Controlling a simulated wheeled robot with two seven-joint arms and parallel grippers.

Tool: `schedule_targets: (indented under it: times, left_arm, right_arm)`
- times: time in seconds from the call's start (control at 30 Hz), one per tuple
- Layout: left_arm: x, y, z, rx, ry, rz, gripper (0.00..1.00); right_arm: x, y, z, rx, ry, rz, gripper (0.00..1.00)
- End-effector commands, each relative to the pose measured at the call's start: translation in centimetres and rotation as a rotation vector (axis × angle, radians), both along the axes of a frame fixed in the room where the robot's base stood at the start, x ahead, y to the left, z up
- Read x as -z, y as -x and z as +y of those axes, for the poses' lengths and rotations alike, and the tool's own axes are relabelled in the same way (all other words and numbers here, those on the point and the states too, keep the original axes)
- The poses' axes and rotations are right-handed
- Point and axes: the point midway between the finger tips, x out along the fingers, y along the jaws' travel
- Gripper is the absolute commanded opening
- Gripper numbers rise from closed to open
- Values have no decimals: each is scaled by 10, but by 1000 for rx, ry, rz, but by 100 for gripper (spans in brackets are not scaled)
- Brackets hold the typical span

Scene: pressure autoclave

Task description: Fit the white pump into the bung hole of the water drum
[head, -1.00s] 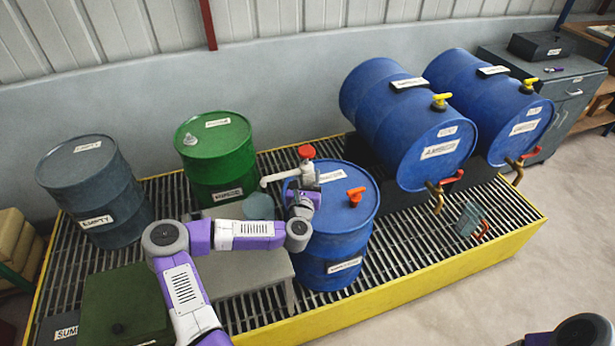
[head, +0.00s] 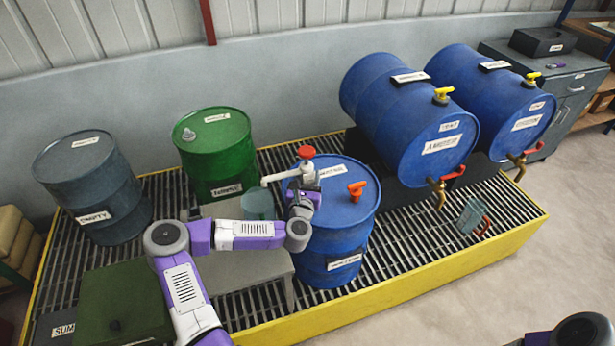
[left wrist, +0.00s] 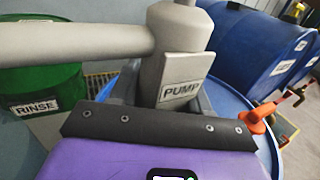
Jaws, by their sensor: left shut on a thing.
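The white pump (head: 307,172) has a red knob on top and a spout pointing left. It stands roughly upright over the top of the blue water drum (head: 335,240). My left gripper (head: 303,198) is shut on the pump's body. In the left wrist view the pump (left wrist: 182,60) shows its PUMP label close ahead of the gripper, with the drum top (left wrist: 235,100) behind and to the right. The pump's lower end and the bung hole are hidden by the gripper, so I cannot tell whether the pump is in the hole. My right gripper is out of view.
An orange-red fitting (head: 356,190) stands on the drum top to the right of the pump. A grey-green bucket (head: 257,206) sits on a grey stand under the spout. A green drum (head: 218,155) stands behind left. Two blue drums lie on their sides at back right.

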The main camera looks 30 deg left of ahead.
Motion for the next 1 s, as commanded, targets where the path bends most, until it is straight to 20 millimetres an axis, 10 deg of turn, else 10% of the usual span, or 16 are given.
schedule_targets:
  times: [0.73, 0.77, 1.0]
  left_arm:
    - [18, 0, 0, 0, -1, -2, 0]
    - [17, 0, 0, 0, -1, -2, 51]
    - [17, 0, 0, 0, 0, -1, 76]
  right_arm:
    - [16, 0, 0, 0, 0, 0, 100]
    - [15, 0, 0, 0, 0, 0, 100]
    - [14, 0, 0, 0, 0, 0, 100]
